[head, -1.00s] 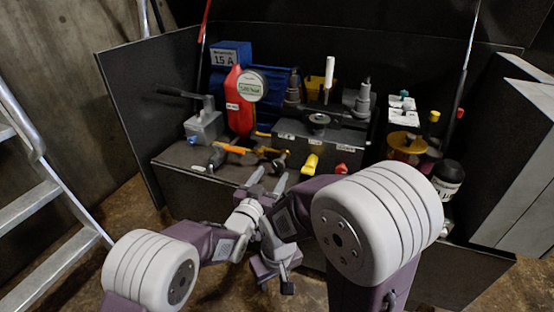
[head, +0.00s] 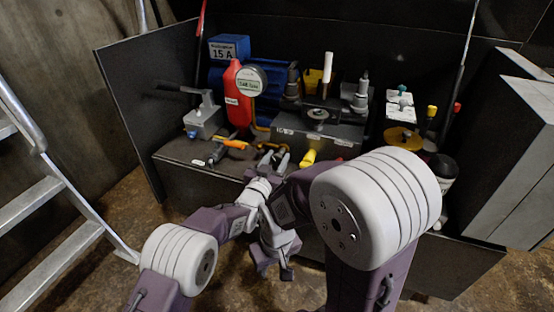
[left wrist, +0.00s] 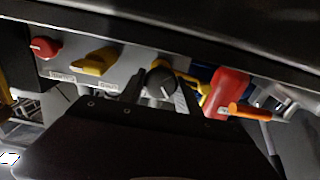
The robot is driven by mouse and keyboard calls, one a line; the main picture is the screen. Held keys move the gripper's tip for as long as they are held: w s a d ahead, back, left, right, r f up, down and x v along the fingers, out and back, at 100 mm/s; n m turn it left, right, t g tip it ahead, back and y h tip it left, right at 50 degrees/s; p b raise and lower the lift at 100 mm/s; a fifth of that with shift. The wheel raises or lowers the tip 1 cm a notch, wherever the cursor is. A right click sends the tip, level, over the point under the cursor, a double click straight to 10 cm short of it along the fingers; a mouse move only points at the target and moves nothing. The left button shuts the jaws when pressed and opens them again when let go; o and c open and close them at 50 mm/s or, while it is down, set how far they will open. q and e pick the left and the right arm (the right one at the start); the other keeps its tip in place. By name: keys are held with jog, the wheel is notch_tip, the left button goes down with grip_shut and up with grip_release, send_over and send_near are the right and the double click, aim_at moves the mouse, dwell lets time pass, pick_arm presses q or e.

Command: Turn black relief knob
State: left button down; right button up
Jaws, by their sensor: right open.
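The black relief knob (left wrist: 160,80) shows in the left wrist view, on the grey front panel, with a pale pointer mark on it. My left gripper (left wrist: 160,92) is open, with one fingertip on each side of the knob. I cannot tell whether either finger touches it. In the head view my left gripper (head: 273,160) is at the front of the grey box, and its fingers largely hide the knob. My right gripper (head: 272,269) is open and empty, low in front of the bench.
A yellow knob (left wrist: 95,61) and a red knob (left wrist: 44,47) sit on the same panel. An orange-handled tool (head: 235,143) and a red bottle (head: 238,95) are to the left. A ladder (head: 50,205) stands at the far left.

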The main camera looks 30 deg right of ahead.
pick_arm(q)
jog(key=n+p, duration=0.1)
jog(key=n, duration=0.2)
jog(key=shift+r+p, duration=0.1)
jog(key=shift+p, duration=0.3)
jog(key=n+p, duration=0.2)
jog(key=n, duration=0.2)
jog(key=shift+w+a+n, duration=0.1)
jog(key=shift+n, duration=0.2)
jog(key=n+p, duration=0.1)
jog(key=n, duration=0.3)
jog(key=shift+f+n+p, duration=0.15)
jog(key=shift+n+p, duration=0.15)
jog(key=shift+n, duration=0.75)
jog(key=shift+f+n+p, duration=0.15)
jog(key=shift+n+p, duration=0.15)
jog(key=shift+n, duration=0.75)
jog(key=c, duration=0.9)
grip_release()
jog(key=shift+a, duration=0.15)
